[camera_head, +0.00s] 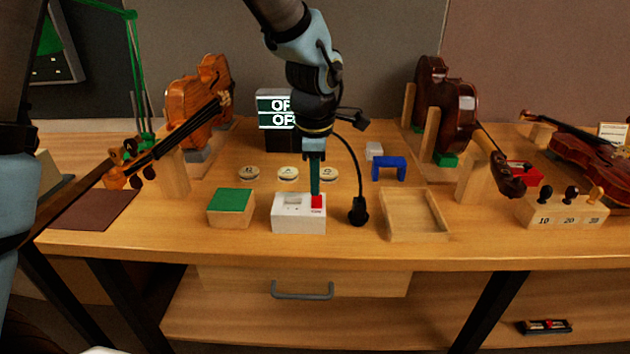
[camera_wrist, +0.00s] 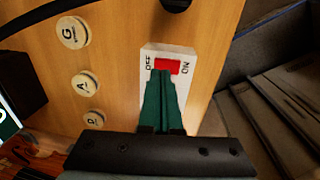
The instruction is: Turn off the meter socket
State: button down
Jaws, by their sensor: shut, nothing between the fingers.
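The meter socket (camera_head: 297,223) is a white box near the table's front edge, with a red rocker switch (camera_head: 317,202) at its right end. In the wrist view the red rocker (camera_wrist: 167,66) lies between the printed words OFF and ON on the white box (camera_wrist: 207,70). My gripper (camera_head: 316,190) points straight down over the rocker. Its green fingers are together and empty, and their tips (camera_wrist: 162,76) are at the rocker's edge; I cannot tell whether they touch. Which way the rocker is tilted is unclear.
A black plug (camera_head: 358,212) on a cable stands right of the socket. A green-topped block (camera_head: 231,204) is left, a wooden tray (camera_head: 416,215) right. Behind are round lettered discs (camera_head: 288,174), a blue bracket (camera_head: 389,168) and a partly hidden display (camera_head: 276,107) reading "OF". Violins stand at both sides.

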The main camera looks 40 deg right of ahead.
jog(key=shift+f, duration=0.55)
jog(key=shift+w, duration=0.1)
